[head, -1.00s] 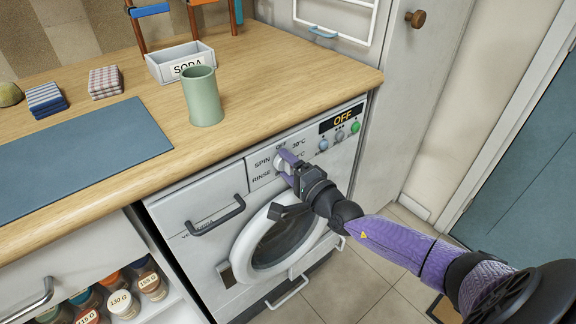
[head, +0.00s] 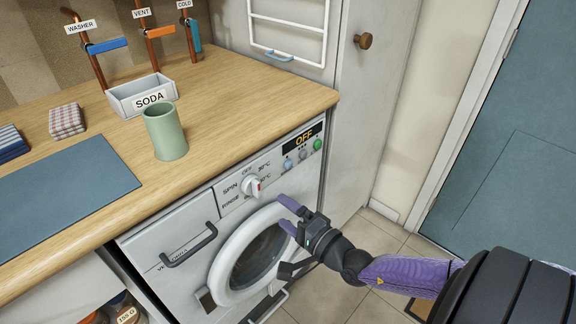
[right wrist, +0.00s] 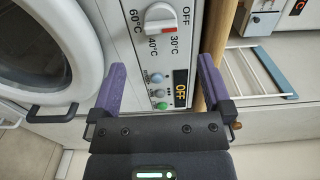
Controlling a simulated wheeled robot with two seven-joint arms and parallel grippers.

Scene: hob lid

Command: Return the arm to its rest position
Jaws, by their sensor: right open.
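My right gripper (head: 287,215) is open and empty in the head view, in front of the washing machine (head: 168,238), below and right of its dial. Its two purple fingers also show in the right wrist view (right wrist: 160,85), apart, with the machine's panel beyond them. The white dial (head: 251,187) has a red mark and stands free of the gripper; it also shows in the right wrist view (right wrist: 160,19). The display (head: 303,138) reads OFF. The round door (head: 255,252) looks closed, close behind the gripper. My left gripper is not in view.
A green cup (head: 166,135) and a SODA box (head: 141,97) stand on the wooden counter (head: 225,95). Folded cloths (head: 67,121) and a blue-grey mat (head: 70,185) lie to the left. A drawer handle (head: 188,246) juts out at the machine's left. Tiled floor (head: 385,240) is open on the right.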

